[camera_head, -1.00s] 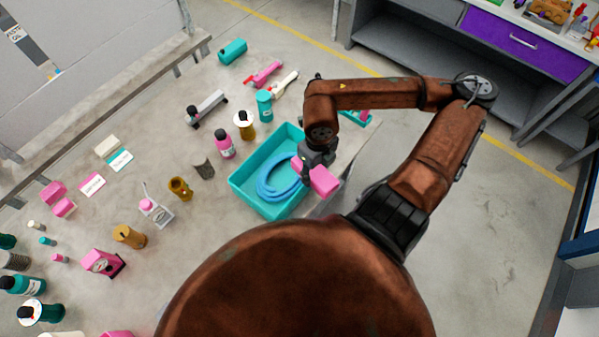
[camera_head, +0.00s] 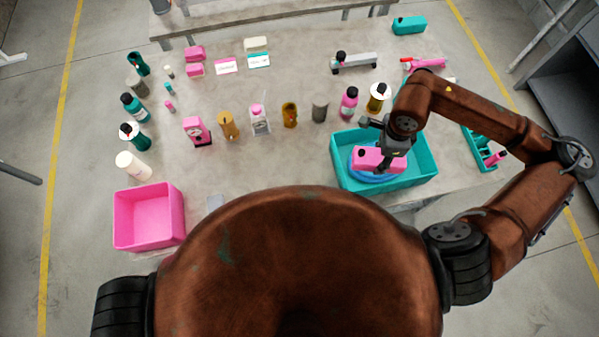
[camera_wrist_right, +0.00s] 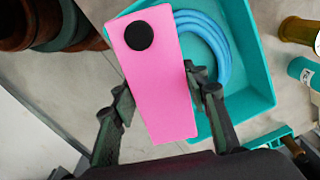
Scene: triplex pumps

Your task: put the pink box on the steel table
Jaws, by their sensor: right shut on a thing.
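A pink box (camera_head: 371,159) with a round black spot is held in my right gripper (camera_head: 387,150). In the right wrist view the pink box (camera_wrist_right: 160,85) lies between the two fingers of the right gripper (camera_wrist_right: 163,100), which are shut on its sides. In the head view it shows over the teal tray (camera_head: 437,172); its exact height is unclear. The grey table (camera_head: 270,170) under the tray carries many items; I cannot tell whether it is the steel one. My left gripper is not in view.
A coiled blue hose (camera_wrist_right: 215,45) lies in the tray. An open pink bin (camera_head: 150,215) stands at the table's front left. Several bottles and small parts, including a pink bottle (camera_head: 348,102), stand along the table. Another grey surface (camera_head: 200,22) is at the back.

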